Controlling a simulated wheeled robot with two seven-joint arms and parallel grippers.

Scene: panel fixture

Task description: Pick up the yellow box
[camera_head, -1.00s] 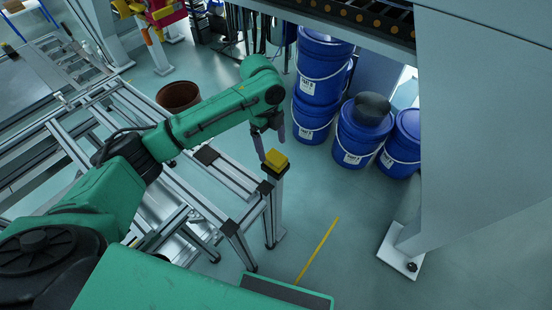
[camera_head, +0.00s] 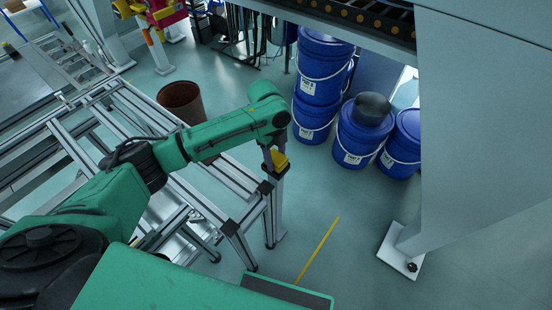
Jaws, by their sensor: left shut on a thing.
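The yellow box (camera_head: 280,161) is at the top of a post at the near right corner of the metal frame (camera_head: 236,228). My left gripper (camera_head: 272,160) points down from the green arm and is shut on the yellow box. Its fingers cover the left part of the box. I cannot tell whether the box touches the post top under it. My right gripper is not in view.
Several blue buckets (camera_head: 323,88) stand behind and to the right. A brown bin (camera_head: 181,101) stands behind my arm. A grey column (camera_head: 478,130) rises at the right. Floor with a yellow line (camera_head: 318,249) is free between.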

